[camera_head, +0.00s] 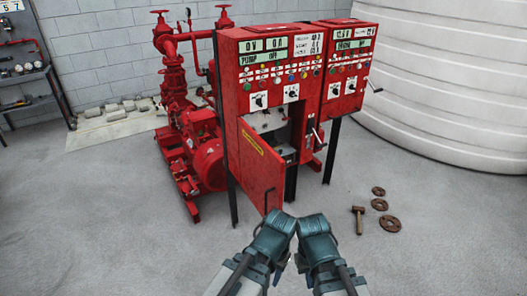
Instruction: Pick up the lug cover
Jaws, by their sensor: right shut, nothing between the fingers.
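I cannot make out a lug cover for certain. The left red control cabinet (231,76) stands ahead of me with its lower door (262,172) hanging open. Grey parts (266,123) show inside the opening, too small to tell apart. My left gripper (283,220) and my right gripper (313,222) are side by side at the bottom centre, in front of the open door. The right gripper is shut and empty. The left gripper's fingers are not clear enough to tell their state.
A second red cabinet (345,61) adjoins on the right. A red pump (207,160) stands behind on the left. A hammer (359,219) and rusty flange rings (390,223) lie on the floor at right. Shelves (27,88) stand far left. The floor around is mostly clear.

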